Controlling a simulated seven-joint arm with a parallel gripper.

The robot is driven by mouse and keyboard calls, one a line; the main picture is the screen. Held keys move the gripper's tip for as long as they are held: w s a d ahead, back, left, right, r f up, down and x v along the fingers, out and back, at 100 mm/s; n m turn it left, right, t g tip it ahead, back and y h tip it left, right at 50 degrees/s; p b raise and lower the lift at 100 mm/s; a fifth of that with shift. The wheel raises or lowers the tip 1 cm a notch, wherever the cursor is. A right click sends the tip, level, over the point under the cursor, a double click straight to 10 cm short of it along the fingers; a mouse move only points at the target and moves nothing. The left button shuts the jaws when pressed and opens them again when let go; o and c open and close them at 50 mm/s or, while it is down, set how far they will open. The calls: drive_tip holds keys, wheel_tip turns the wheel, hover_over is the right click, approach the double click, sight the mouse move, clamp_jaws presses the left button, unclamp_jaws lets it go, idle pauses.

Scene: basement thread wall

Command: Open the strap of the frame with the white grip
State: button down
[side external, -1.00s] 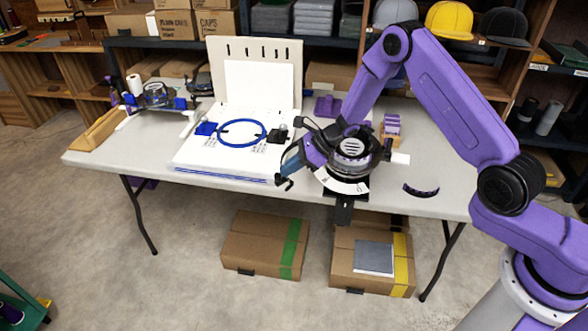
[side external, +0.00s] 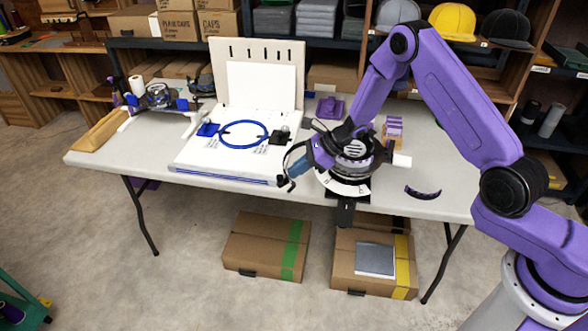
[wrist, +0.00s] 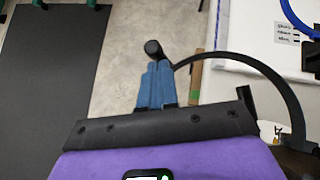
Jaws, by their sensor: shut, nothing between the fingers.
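A round dark cap frame (side external: 352,165) with a white scale band on its front sits on a black stand at the table's front edge. A white block (side external: 402,160), possibly its white grip, shows at its right. A thin black curved strap (wrist: 288,88) arcs across the wrist view to a black knob (wrist: 153,47). My gripper (wrist: 156,68) is shut, its blue fingers together just behind the knob, seeming to touch it; nothing shows between them. In the side view my gripper (side external: 292,172) is at the frame's left. My wrist hides part of the frame.
A white board (side external: 225,160) with a blue hoop (side external: 243,134) lies left of my gripper. Another frame (side external: 158,97) with blue parts stands at the far left. A dark curved piece (side external: 423,192) lies at the right. Cartons (side external: 265,245) are under the table.

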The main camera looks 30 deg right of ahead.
drive_tip(key=d+f+v, duration=0.2)
drive_tip(key=v, duration=1.1)
drive_tip(key=s+a+r+n+g+h, duration=0.1)
drive_tip(key=s+a+r+n+g, duration=0.3)
drive_tip(key=s+a+n, duration=0.35)
drive_tip(key=s+a+r+n+g+h, duration=0.1)
drive_tip(key=s+a+r+n+g, duration=0.25)
drive_tip(key=s+n, duration=0.6)
drive_tip(key=s+d+r+n+t+h, duration=0.1)
drive_tip(key=s+d+n+h, duration=0.1)
drive_tip(key=s+n, duration=0.4)
drive_tip(key=s+d+r+n+t+h, duration=0.1)
drive_tip(key=s+d+r+n, duration=0.1)
drive_tip(key=s+n, duration=0.4)
drive_tip(key=s+d+r+n+t+h, duration=0.1)
drive_tip(key=s+d+r+n+h, duration=0.1)
drive_tip(key=s+d+n, duration=0.2)
drive_tip(key=s+n, duration=0.3)
drive_tip(key=shift+s+d+r+h, duration=0.2)
drive_tip(key=shift+d+h, duration=0.1)
